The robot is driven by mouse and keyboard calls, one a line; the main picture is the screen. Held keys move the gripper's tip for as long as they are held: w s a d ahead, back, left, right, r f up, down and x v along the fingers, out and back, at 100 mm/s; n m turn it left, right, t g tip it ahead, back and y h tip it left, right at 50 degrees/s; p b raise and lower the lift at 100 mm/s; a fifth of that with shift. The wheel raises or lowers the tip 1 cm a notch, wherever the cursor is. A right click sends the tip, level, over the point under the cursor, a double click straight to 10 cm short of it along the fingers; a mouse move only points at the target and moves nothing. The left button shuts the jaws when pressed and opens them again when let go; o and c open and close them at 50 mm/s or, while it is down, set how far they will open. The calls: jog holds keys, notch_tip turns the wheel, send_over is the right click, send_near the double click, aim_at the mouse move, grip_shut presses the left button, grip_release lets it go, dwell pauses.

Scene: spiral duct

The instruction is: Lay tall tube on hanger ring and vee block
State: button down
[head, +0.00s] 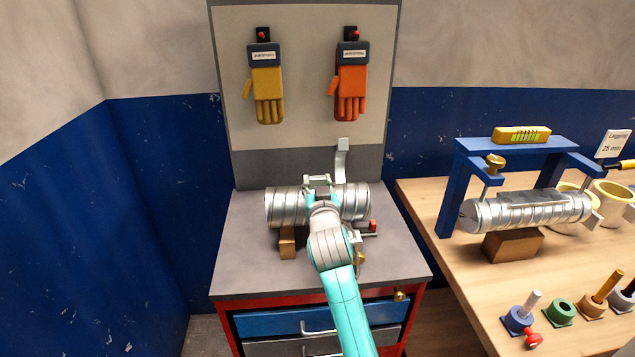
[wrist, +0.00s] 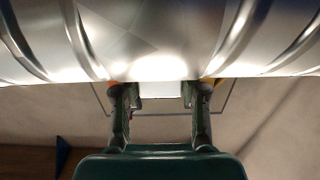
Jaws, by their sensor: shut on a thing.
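A ribbed silver tube (head: 287,207) lies level, left to right, over the grey cabinet top in the head view. My gripper (head: 318,184) is shut on it near its middle. In the wrist view the tube (wrist: 160,45) fills the top, with my gripper's fingers (wrist: 160,92) against it. A wooden block (head: 288,243), likely the vee block, stands under the tube's left part; I cannot tell whether they touch. My arm hides much of the area below the tube's right part.
A red-tipped metal fitting (head: 373,226) is right of my wrist. Yellow (head: 267,90) and orange (head: 351,85) gloves hang on the back panel. On the right bench (head: 455,270), a blue frame (head: 510,147) stands over another silver tube (head: 525,210). The cabinet top's front left is clear.

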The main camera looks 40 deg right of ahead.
jog(key=shift+f, duration=1.7)
jog(key=c, duration=0.5)
grip_release()
jog(key=shift+c, duration=0.2)
jog(key=shift+f, duration=0.1)
jog(key=v, duration=1.2)
